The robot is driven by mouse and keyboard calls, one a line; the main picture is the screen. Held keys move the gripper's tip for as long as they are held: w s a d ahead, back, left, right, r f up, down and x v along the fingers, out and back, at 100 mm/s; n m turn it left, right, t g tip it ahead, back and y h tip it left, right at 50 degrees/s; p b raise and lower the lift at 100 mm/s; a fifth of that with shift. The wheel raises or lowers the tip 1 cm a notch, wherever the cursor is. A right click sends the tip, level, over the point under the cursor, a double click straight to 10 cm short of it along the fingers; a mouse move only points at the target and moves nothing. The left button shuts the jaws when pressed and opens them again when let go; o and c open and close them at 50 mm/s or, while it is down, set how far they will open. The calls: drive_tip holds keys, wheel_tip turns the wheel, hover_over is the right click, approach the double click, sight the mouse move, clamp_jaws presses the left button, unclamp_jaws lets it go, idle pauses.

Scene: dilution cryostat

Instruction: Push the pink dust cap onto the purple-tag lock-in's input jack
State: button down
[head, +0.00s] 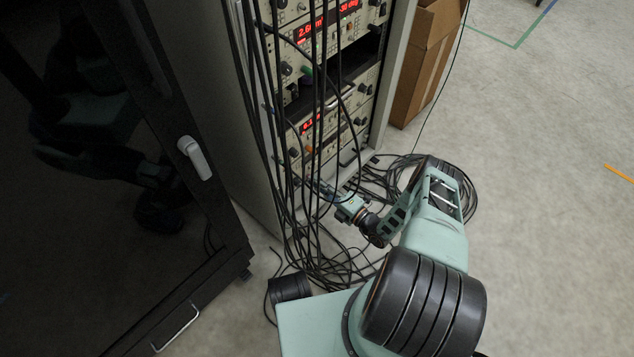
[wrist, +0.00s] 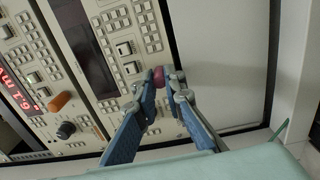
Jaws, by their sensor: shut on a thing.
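The pink dust cap (wrist: 159,76) is between the fingertips of my gripper (wrist: 160,82) in the wrist view. The blue fingers are shut on it, and it shows as a small dark pink round piece. In the head view my gripper (head: 327,190) is low in front of the rack, and the cap cannot be made out there. Beyond the fingers in the wrist view is an instrument front panel (wrist: 120,22) with rows of buttons. I cannot make out a purple tag or the input jack, nor tell whether the cap touches the panel.
The rack holds several instruments with red displays (head: 312,125). An orange piece (wrist: 59,101) and a dark knob (wrist: 66,130) are on the panel at left. Black cables (head: 318,70) hang before the rack and pile on the floor. A cardboard box (head: 424,65) stands right of the rack.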

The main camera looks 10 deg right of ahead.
drive_tip(key=shift+w+a, duration=0.1)
drive_tip(key=shift+w, duration=0.1)
drive_tip(key=c, duration=1.9)
unclamp_jaws()
drive_tip(key=shift+c, duration=0.2)
drive_tip(key=v, duration=0.8)
drive_tip(key=shift+s, duration=0.3)
drive_tip(key=shift+r, duration=0.1)
